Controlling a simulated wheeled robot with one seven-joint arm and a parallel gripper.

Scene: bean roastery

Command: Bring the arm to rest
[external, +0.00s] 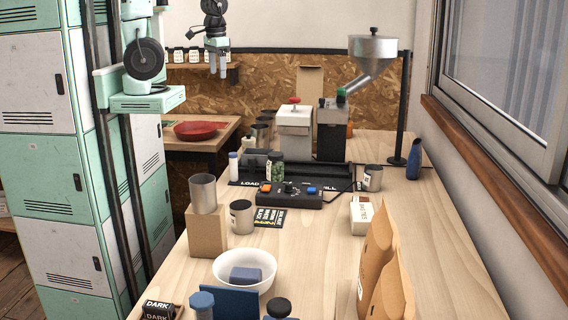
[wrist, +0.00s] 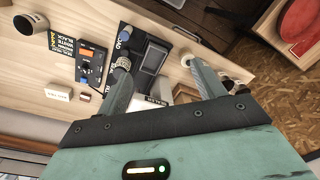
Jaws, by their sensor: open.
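My gripper (external: 218,66) hangs in the upper left of the external view, pointing down, raised well above the bench and in front of the far wall. It holds nothing. In the wrist view its two fingers (wrist: 162,72) stand wide apart with an empty gap, and the bench (wrist: 170,25) lies some way below. My arm is partly hidden, as its upper part runs out of the top of the external view.
The bench (external: 430,260) holds a control box (external: 290,195), a metal cup on a wooden block (external: 207,232), a white bowl (external: 228,270), paper bags (external: 378,265) and a hopper machine (external: 372,52). A red dish (external: 195,130) sits on a side table. Green lockers (external: 35,165) stand left.

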